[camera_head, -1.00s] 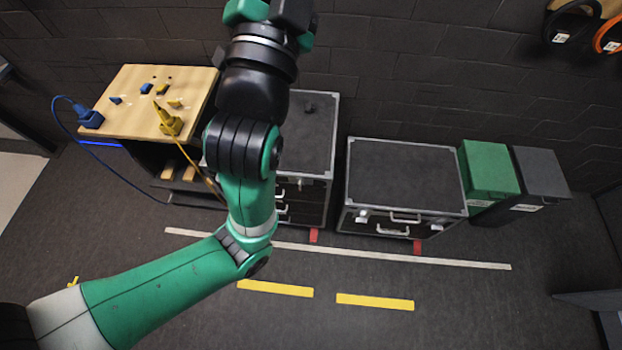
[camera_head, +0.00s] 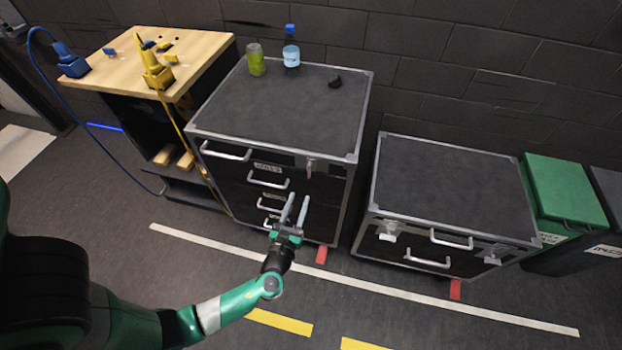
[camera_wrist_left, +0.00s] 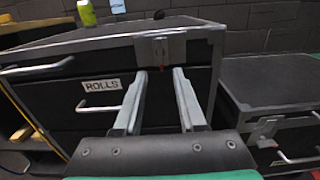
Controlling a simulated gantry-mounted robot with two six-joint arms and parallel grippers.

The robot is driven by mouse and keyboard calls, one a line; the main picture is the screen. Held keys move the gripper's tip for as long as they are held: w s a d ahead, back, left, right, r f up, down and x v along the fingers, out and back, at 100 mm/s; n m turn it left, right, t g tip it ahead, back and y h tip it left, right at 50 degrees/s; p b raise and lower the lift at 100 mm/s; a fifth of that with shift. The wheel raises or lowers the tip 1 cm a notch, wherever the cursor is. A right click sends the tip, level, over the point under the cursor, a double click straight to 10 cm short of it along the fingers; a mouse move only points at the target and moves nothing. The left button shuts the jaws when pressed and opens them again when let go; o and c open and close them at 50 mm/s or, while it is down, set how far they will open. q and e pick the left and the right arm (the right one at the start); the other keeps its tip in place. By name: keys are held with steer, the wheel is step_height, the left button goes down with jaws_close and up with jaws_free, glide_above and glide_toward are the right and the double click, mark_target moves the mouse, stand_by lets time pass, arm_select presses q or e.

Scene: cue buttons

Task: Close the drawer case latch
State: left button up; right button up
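The drawer case (camera_head: 285,105) is a dark cabinet with metal edges and several handled drawers. My left gripper (camera_head: 299,198) is in front of the case's right side, below the latch. In the left wrist view its two fingers (camera_wrist_left: 160,74) are apart and nothing shows between them. My right gripper is not in view.
A green can (camera_head: 256,59), a blue-capped bottle (camera_head: 291,52) and a small dark object (camera_head: 335,81) stand on the case. A wooden-topped bench (camera_head: 120,60) is left, a lower case (camera_head: 445,185) right, and a green bin (camera_head: 565,195) beyond. Floor in front is clear.

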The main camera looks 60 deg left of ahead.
mark_target(308, 172)
arm_select(q)
steer(key=b+x, duration=0.2)
steer(key=x, duration=0.9)
steer(key=shift+w+a+r, duration=0.1)
steer(key=shift+w+a, duration=0.15)
steer(key=shift+a, duration=0.05)
jaws_close()
